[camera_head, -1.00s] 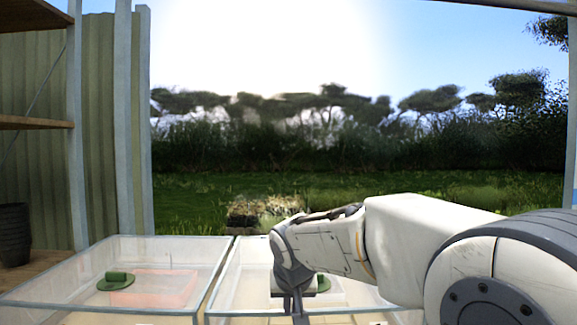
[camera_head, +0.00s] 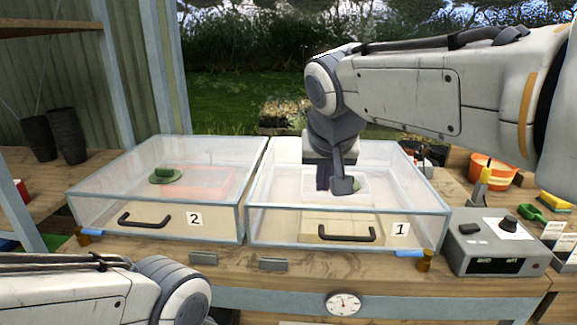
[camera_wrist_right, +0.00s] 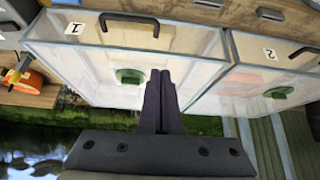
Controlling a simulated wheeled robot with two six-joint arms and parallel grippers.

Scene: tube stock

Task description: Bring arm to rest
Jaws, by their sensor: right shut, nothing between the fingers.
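My right gripper (camera_head: 338,187) hangs fingers-down over the clear box marked 1 (camera_head: 290,228), apparently above its lid. Its fingers are together and empty in the right wrist view (camera_wrist_right: 161,78). It partly hides the green lid knob of that box in the head view; the knob (camera_wrist_right: 130,76) shows beside the fingers in the wrist view. The clear box marked 2 (camera_head: 120,228) stands to the left with its own green knob (camera_head: 166,175). My left arm shows at the lower left of the head view, but its gripper is out of frame.
Both boxes stand on a wooden bench (camera_head: 300,265). A grey control box (camera_head: 497,247) and an orange pot (camera_head: 493,170) are at the right. A dial (camera_head: 343,304) sits on the bench front. Dark pots (camera_head: 67,135) stand on the left shelf.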

